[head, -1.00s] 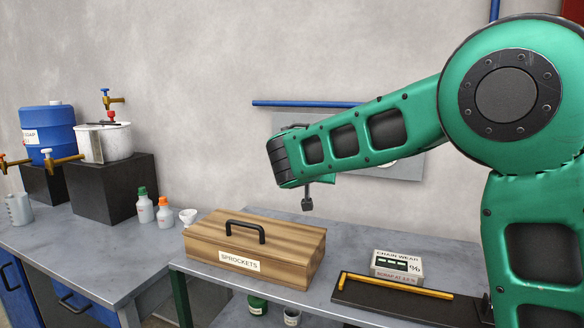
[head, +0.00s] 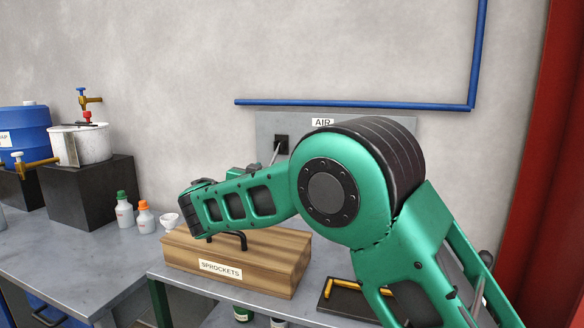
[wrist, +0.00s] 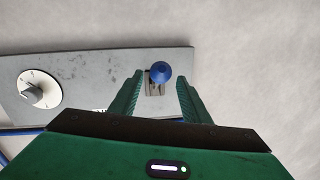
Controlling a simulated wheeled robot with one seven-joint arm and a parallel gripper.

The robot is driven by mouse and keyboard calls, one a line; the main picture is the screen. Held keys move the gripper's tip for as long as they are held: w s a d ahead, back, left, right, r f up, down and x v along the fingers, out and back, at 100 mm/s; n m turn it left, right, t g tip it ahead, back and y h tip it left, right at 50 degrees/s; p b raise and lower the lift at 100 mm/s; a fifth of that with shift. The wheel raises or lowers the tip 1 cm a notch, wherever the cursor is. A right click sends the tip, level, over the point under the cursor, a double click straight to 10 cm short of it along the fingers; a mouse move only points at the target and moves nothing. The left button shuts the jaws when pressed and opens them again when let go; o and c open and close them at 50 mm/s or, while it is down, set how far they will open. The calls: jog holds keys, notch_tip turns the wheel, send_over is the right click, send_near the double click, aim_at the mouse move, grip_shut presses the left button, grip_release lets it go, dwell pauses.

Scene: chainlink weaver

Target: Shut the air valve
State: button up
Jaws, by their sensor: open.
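The air valve (head: 281,145) is a black block with a thin grey lever on a grey wall panel (head: 385,121) under an AIR label (head: 322,122). In the head view the lever slants down and left until my arm hides its end. In the wrist view the lever's blue ball knob (wrist: 158,70) sits between my open fingers, with gaps on both sides. My gripper (wrist: 160,78) faces the panel and holds nothing. How far the knob is from the fingertips in depth is hard to tell. My arm hides the fingers in the head view.
A round white dial (wrist: 40,90) is on the same panel. A blue pipe (head: 350,104) runs above it. Below my arm are a wooden sprockets box (head: 240,262) and a black tray (head: 340,302) with a yellow tool. A red post (head: 540,160) stands right.

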jog(key=shift+w+d, duration=0.1)
jog(key=shift+w, duration=0.2)
jog(key=x, duration=0.7)
jog(key=shift+c, duration=0.3)
grip_shut()
